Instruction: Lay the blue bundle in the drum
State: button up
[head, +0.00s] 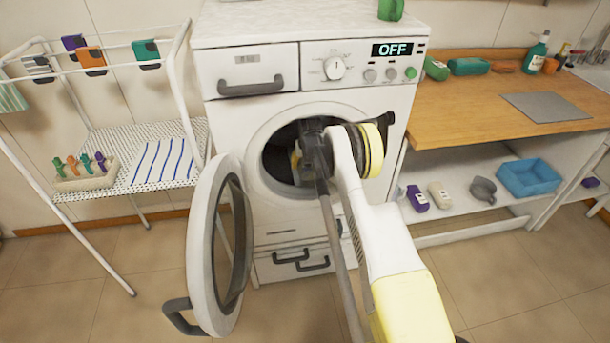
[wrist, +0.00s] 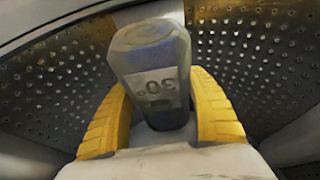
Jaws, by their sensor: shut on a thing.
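The blue bundle (wrist: 150,50) is a dark blue-grey roll with a pale printed label, seen up close in the wrist view. My gripper (wrist: 160,88) has its yellow fingers on both sides of the bundle and is shut on it. The perforated metal wall of the drum (wrist: 245,50) lies behind and around them. In the head view my arm reaches through the round opening of the washing machine (head: 240,110), and my gripper (head: 297,160) is mostly hidden in the dark drum. I cannot tell whether the bundle touches the drum wall.
The round door (head: 205,255) stands open at the left of the opening. A drying rack (head: 185,125) with hanging cloths is at the left. A wooden counter (head: 470,105) and a shelf with a blue basket (head: 527,178) are at the right. The washer display reads OFF.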

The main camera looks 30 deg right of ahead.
notch_tip(320, 180, down, 5)
jog(key=shift+r+b, duration=0.1)
jog(key=shift+b, duration=1.1)
jog(key=shift+w+b, duration=0.15)
jog(key=shift+b, duration=0.2)
jog(key=o, duration=1.4)
jog(key=shift+c, duration=0.2)
jog(key=p+v, duration=0.3)
jog(key=v, duration=0.4)
jog(key=shift+r+p, duration=0.3)
jog(key=shift+p, duration=0.05)
